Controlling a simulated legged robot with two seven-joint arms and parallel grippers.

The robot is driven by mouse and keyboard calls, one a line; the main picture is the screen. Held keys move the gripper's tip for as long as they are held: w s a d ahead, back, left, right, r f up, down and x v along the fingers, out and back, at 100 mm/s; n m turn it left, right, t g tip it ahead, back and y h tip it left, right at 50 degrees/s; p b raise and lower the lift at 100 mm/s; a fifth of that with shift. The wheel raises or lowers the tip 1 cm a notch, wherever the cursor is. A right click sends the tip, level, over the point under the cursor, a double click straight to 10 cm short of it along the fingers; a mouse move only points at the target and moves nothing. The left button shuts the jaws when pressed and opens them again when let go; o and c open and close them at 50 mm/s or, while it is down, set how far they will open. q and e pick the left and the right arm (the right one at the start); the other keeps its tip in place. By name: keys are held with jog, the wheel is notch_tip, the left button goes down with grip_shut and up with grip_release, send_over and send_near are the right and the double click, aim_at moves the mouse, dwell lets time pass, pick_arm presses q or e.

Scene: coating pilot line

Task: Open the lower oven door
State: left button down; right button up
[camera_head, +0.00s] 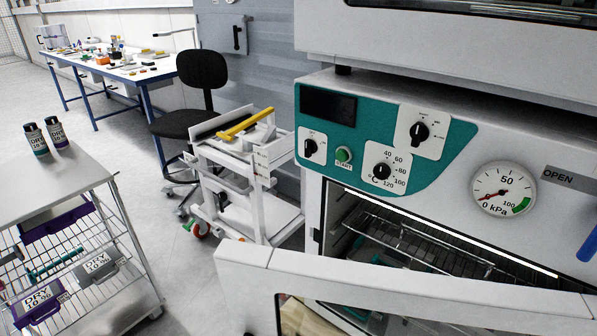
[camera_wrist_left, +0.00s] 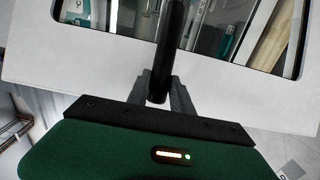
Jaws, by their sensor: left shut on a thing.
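The lower oven door (camera_head: 390,285) is white with a window and stands partly open, swung out from the oven front in the head view. Behind it the lit oven chamber shows a wire rack (camera_head: 440,252). In the left wrist view the door (camera_wrist_left: 100,62) fills the upper part, with a black bar handle (camera_wrist_left: 170,45) running up the middle. My left gripper (camera_wrist_left: 163,90) has its fingers on either side of the handle's lower end and is shut on it. Neither gripper shows in the head view.
The teal control panel (camera_head: 345,155) and a pressure gauge (camera_head: 503,192) sit above the chamber. A white cart (camera_head: 245,165) stands left of the oven. A steel wire-shelf trolley (camera_head: 60,190) is at the far left. Grey floor (camera_head: 190,265) is clear between the trolley and the door.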

pick_arm(q)
jog(key=shift+n+y, duration=0.3)
jog(key=shift+y, duration=0.2)
jog(key=s, duration=0.3)
jog(key=s+a, duration=0.1)
jog(key=shift+s+f+p, duration=0.2)
jog(key=shift+s+p, duration=0.1)
jog(key=shift+s, duration=0.05)
jog(key=shift+s, duration=0.1)
jog(key=s+t+y, duration=0.1)
jog(key=s, duration=0.5)
jog(key=shift+n, duration=0.4)
jog(key=shift+s+a, duration=0.1)
jog(key=shift+s, duration=0.05)
